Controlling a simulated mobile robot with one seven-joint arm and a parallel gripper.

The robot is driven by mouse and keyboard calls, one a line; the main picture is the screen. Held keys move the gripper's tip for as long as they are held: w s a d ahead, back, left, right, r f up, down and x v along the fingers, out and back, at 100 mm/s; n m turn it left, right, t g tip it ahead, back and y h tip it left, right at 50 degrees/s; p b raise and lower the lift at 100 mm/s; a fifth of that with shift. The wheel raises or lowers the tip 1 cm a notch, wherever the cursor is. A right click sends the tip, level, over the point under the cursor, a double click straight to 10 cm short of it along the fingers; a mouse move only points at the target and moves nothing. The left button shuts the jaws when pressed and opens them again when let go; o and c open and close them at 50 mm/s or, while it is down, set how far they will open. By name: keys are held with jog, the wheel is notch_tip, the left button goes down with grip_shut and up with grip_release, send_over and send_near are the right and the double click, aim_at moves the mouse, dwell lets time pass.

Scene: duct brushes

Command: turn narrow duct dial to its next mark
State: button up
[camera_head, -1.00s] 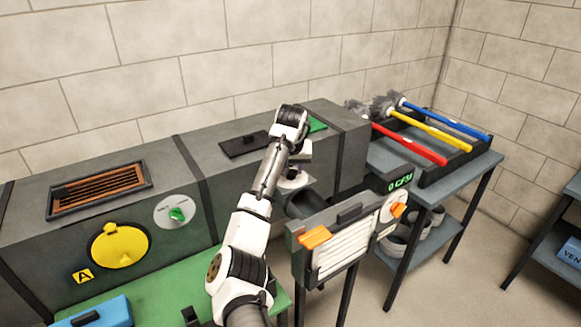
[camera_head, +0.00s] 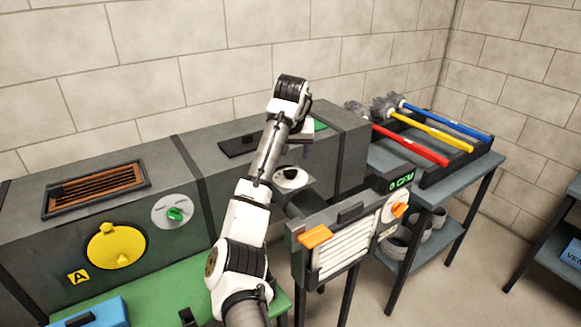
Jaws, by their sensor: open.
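A round white dial (camera_head: 291,180) with a dark knob is on the front of the right-hand, narrower-looking duct section (camera_head: 340,160). My arm partly crosses in front of that section. My gripper (camera_head: 304,149) is above the dial and apart from it in the picture. It is open, with its fingers small and partly hidden behind my forearm. No held thing shows. A second white dial with a green knob (camera_head: 174,214) is on the left duct section (camera_head: 60,250). The dial's marks are too small to read.
A yellow round cover (camera_head: 117,245) and slatted vent (camera_head: 96,189) are on the left section. A framed filter unit (camera_head: 340,250) with orange handles stands close to my arm's right. A brush tray (camera_head: 462,160) is on the right table. A green surface (camera_head: 170,285) lies below the left duct.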

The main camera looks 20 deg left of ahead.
jog(key=v, duration=0.6)
jog(key=shift+r, duration=0.15)
